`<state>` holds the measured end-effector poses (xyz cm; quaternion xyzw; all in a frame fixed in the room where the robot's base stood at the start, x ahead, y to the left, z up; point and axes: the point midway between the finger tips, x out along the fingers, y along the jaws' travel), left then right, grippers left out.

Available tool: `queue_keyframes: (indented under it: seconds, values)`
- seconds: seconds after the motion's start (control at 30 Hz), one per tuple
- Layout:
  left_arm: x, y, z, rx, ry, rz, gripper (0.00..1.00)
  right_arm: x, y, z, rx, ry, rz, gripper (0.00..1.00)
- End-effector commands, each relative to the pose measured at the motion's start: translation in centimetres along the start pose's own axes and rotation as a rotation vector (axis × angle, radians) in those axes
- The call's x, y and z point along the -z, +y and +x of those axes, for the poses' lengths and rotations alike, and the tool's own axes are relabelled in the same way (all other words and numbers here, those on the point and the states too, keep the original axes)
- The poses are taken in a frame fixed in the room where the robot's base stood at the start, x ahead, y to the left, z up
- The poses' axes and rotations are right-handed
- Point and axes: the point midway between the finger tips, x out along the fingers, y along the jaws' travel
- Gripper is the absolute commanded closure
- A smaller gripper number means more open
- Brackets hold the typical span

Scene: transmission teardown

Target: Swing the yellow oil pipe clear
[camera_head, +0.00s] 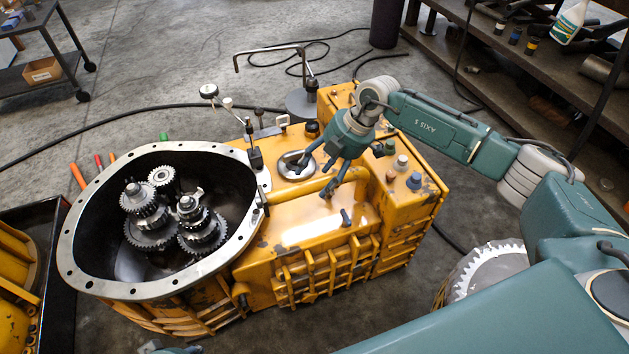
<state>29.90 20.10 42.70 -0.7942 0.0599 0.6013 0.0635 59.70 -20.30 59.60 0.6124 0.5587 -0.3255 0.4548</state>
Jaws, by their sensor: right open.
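The yellow oil pipe (295,199) lies across the top of the yellow gearbox housing (285,262), from near the bell-shaped flange toward the raised block at the right. My right gripper (304,177) is open above the housing top. One finger reaches left near a round metal ring (296,165); the other points down near the pipe's right end. I see nothing held between the fingers. Whether a finger touches the pipe I cannot tell.
The open bell housing (75,225) holds several gears. Capped fittings (402,162) stand on the right block. A toothed gear (490,262) lies at the right, and a dark bin (62,225) at the left.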

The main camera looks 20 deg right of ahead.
Motion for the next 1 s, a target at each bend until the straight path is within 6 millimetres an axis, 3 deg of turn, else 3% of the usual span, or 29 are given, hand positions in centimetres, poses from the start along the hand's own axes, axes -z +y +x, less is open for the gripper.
queue_keyframes:
  seconds: [0.2,0.53,0.83,1.0]
  values:
    - [0.3,-0.1,-1.6,0.002,0.009,-0.001,0.60,0.0,0.1,2.3,-0.001,0.001,0.001,0.38]
    - [0.3,-0.1,-1.9,0.002,0.008,-0.001,0.60,0.0,0.0,2.6,-0.001,0.001,0.001,0.38]
    - [0.3,-0.1,-1.9,0.002,0.008,-0.002,0.60,0.0,0.0,2.5,-0.001,0.001,0.000,0.98]
    - [0.4,-0.1,-1.9,0.002,0.010,-0.002,0.60,0.0,0.0,2.5,0.001,0.001,-0.003,1.00]
